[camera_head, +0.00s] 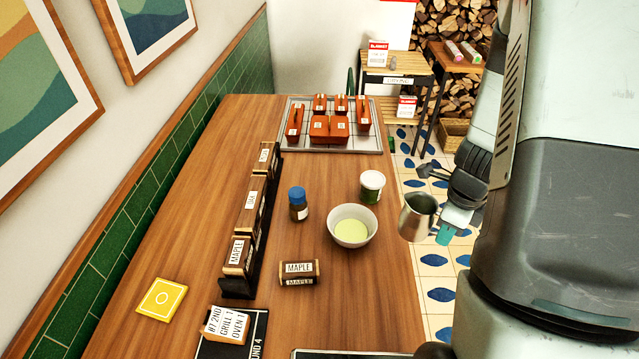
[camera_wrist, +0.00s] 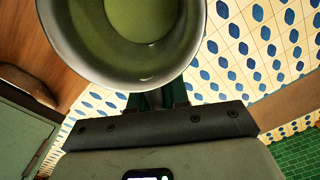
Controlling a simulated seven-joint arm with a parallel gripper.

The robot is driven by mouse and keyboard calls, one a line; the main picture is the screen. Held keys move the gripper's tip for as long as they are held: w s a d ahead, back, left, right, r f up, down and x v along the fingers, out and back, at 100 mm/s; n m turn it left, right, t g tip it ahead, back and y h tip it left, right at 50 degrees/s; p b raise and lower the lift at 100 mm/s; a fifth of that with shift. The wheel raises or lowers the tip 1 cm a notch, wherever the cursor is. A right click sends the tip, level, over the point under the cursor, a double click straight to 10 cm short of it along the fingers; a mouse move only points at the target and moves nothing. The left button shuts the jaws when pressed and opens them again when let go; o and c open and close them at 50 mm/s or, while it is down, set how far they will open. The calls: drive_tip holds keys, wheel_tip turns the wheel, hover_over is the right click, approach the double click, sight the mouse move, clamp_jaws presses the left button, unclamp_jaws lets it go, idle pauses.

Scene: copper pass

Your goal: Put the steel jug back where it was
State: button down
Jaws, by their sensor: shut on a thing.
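The steel jug (camera_head: 418,216) is held in the air just past the table's right edge, roughly upright. In the wrist view its wide rim and inside wall (camera_wrist: 185,50) fill the top, with green liquid or a green tint at the bottom. My gripper (camera_head: 447,226) is shut on the jug from its right side; in the wrist view its green-tipped fingers (camera_wrist: 158,97) meet below the jug. A pale bowl (camera_head: 352,226) with light green contents stands on the table, left of the jug and apart from it.
Left of the jug stand a white tub (camera_head: 372,186) and a blue-capped jar (camera_head: 298,204). A MAPLE block (camera_head: 299,273) lies nearer, beside a dark rack (camera_head: 240,287) of labelled blocks. A tray (camera_head: 288,145) with orange boxes is at the back.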

wheel_tip(320, 180, up, 6)
drive_tip(key=shift+f, duration=0.25)
drive_tip(key=shift+w+a+r, duration=0.1)
drive_tip(key=shift+w+r, duration=0.1)
drive_tip(key=shift+r, duration=0.05)
drive_tip(key=w+a+m, duration=0.1)
drive_tip(key=w+a, duration=0.3)
drive_tip(key=w, duration=0.3)
drive_tip(key=w+a, duration=0.4)
drive_tip(key=w, duration=0.3)
drive_tip(key=w+a+m, duration=0.1)
drive_tip(key=w+a, duration=0.4)
drive_tip(key=a, duration=0.3)
drive_tip(key=w+a+m, duration=0.1)
drive_tip(key=w+a, duration=0.3)
drive_tip(key=a, duration=0.4)
wheel_tip(320, 180, down, 15)
drive_tip(key=shift+w+d+f, duration=0.1)
drive_tip(key=shift+w+d, duration=0.05)
drive_tip(key=shift+f, duration=0.1)
drive_tip(key=c, duration=1.1)
unclamp_jaws()
